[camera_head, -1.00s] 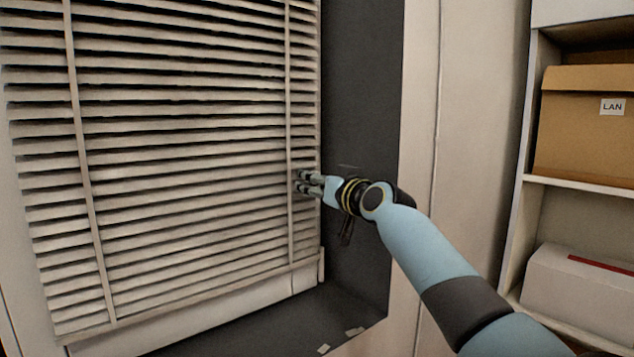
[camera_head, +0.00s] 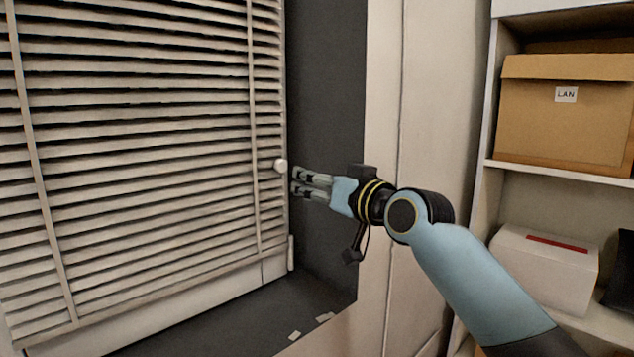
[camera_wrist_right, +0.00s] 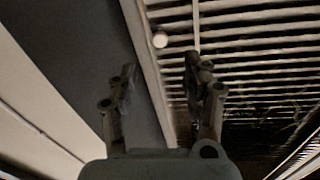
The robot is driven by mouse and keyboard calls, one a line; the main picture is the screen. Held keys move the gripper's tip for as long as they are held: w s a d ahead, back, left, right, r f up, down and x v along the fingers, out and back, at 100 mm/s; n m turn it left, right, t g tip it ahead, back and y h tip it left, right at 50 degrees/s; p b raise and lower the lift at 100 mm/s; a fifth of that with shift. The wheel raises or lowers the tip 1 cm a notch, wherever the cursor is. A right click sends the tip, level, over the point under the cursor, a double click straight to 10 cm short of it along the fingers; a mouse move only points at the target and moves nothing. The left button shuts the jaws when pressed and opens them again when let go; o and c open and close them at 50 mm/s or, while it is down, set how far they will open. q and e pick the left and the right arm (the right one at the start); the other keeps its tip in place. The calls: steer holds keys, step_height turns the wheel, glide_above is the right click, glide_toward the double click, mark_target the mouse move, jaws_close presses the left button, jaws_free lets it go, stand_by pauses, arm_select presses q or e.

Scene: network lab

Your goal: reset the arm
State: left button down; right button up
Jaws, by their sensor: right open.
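My right arm (camera_head: 470,270) reaches in from the lower right in the head view. My right gripper (camera_head: 296,183) is open and empty, its fingers pointing left toward the right edge of the window blind (camera_head: 150,150). A small round white knob (camera_head: 281,165) shows at the blind's right edge, just beyond the fingertips and apart from them. In the right wrist view the open fingers (camera_wrist_right: 160,80) show with a gap between them, and the white knob (camera_wrist_right: 160,40) appears beyond that gap. My left gripper is not in view.
The dark window recess (camera_head: 325,120) and its sill (camera_head: 250,315) lie behind and below the gripper. Wall lies between the recess and the shelf.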

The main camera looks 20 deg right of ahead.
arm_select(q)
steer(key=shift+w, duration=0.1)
arm_select(e)
steer(key=shift+f, duration=0.1)
steer(key=s+d+f+m+g+h+p, duration=0.1)
steer(key=s+f+g, duration=0.2)
steer(key=s+f, duration=0.75)
steer(key=s+d+f+g+h+p, duration=0.1)
steer(key=s+f+g, duration=0.25)
steer(key=f, duration=1.35)
steer(key=s+d+f+m+g+h+p, duration=0.1)
steer(key=s+d+f+g+p, duration=0.15)
steer(key=s+f, duration=0.75)
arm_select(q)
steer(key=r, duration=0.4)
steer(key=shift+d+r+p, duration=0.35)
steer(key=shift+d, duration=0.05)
arm_select(e)
steer(key=s+f+g, duration=0.2)
steer(key=s+f, duration=0.5)
steer(key=s, duration=0.6)
steer(key=s+d+f+n+g+h, duration=0.1)
steer(key=s+f+g, duration=0.2)
steer(key=s+f, duration=0.4)
steer(key=s+f+g, duration=0.3)
steer(key=s+f, duration=0.4)
steer(key=s, duration=1.2)
steer(key=shift+s+d+f+n+h, duration=0.15)
steer(key=shift+s+d+n+h, duration=0.05)
steer(key=shift+d+n+h, duration=0.2)
